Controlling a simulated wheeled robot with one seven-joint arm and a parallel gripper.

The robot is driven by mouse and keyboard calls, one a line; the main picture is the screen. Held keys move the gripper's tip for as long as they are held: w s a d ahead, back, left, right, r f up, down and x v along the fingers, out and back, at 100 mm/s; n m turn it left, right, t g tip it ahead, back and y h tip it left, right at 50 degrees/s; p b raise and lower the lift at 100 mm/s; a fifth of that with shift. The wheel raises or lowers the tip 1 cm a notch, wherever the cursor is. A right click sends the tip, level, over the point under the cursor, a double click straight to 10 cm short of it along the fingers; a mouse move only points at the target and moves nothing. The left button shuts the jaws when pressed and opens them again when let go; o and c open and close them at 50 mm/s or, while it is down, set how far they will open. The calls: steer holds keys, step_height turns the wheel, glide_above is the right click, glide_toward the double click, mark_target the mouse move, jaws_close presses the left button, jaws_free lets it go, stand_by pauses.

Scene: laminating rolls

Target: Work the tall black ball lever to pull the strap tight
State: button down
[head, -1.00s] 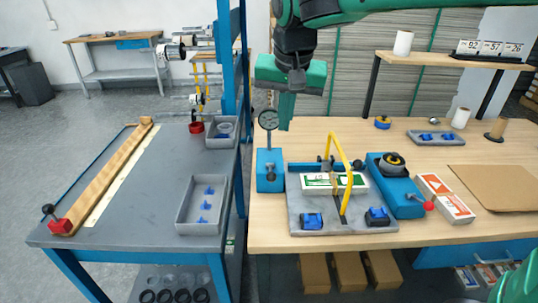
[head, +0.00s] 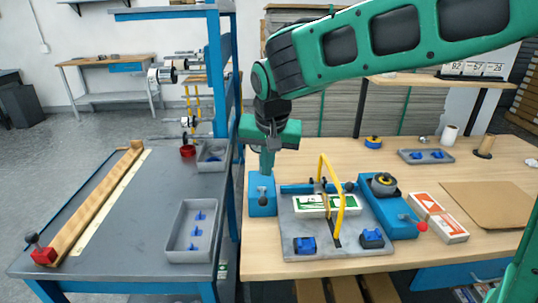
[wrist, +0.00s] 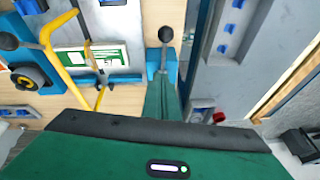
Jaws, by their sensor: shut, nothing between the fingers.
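The tall black ball lever stands on a blue block (head: 262,205) at the left of the wooden table. In the wrist view its black ball (wrist: 173,38) and thin grey stem show above the fingertips. My gripper is shut and empty, pointing down over the block. In the wrist view the green fingers (wrist: 162,85) reach close to the stem; I cannot tell whether they touch. A green and white pack (head: 318,203) lies in the grey fixture (head: 345,240). I cannot make out the strap clearly.
A yellow arched bar (head: 333,180) rises over the fixture, right of my gripper.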

mark_target(262, 194)
steer(key=shift+s+a+f, duration=0.2)
steer(key=shift+s+f, duration=0.5)
steer(key=shift+f, duration=0.2)
steer(key=shift+s+a+f, duration=0.15)
steer(key=shift+s+f, duration=0.5)
steer(key=shift+f, duration=0.25)
steer(key=shift+a, duration=0.1)
